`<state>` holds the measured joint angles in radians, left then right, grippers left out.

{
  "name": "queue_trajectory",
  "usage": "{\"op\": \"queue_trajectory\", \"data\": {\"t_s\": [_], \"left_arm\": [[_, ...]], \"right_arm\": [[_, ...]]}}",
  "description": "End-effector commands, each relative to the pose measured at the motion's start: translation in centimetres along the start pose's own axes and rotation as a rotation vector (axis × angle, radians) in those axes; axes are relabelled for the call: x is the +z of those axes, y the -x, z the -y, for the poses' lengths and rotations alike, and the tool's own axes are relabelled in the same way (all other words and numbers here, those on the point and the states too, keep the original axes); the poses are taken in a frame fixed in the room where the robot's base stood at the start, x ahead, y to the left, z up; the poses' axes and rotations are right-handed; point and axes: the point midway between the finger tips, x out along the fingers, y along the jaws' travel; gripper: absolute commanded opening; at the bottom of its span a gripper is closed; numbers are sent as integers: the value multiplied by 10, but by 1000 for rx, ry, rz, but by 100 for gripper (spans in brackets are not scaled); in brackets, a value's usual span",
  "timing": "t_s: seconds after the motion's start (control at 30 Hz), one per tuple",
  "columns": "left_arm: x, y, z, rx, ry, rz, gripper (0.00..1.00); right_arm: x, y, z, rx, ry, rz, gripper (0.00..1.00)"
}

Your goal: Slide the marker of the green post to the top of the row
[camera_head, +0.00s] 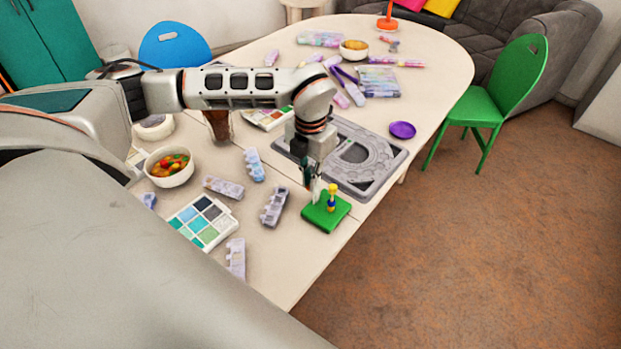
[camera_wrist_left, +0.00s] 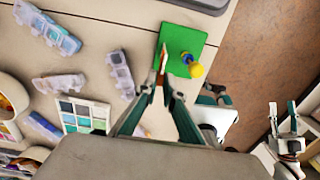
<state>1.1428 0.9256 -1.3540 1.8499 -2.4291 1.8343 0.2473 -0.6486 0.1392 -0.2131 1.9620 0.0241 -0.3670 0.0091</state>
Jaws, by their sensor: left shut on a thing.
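A green board (camera_head: 319,216) lies near the table's front right edge; it also shows in the left wrist view (camera_wrist_left: 196,37). A post with yellow and blue beads (camera_head: 332,197) stands on it; in the left wrist view it is seen from above (camera_wrist_left: 192,65). My left gripper (camera_head: 312,186) is low over the board's left part, beside the beaded post. In the left wrist view its fingertips (camera_wrist_left: 161,82) close on a thin pale piece (camera_wrist_left: 162,59) at the board's left edge. The fingers partly hide this piece, and I cannot tell whether it is the marker.
A grey tray (camera_head: 384,177) lies just behind the board. Pill-box-like cases (camera_head: 274,207), a colour palette (camera_head: 204,222) and a bowl (camera_head: 169,167) stand to the left. The floor is right of the table edge. Part of my right gripper (camera_wrist_left: 283,118) shows in the left wrist view.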

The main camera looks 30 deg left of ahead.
Motion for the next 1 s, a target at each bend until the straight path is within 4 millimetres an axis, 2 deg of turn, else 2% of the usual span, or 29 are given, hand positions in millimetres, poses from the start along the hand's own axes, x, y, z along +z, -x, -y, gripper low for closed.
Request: {"op": "queue_trajectory", "data": {"t_s": [1.0], "left_arm": [[0, -26, 0, 0, 1, -1, 0]], "right_arm": [[13, -7, 2, 0, 0, 4, 40]]}}
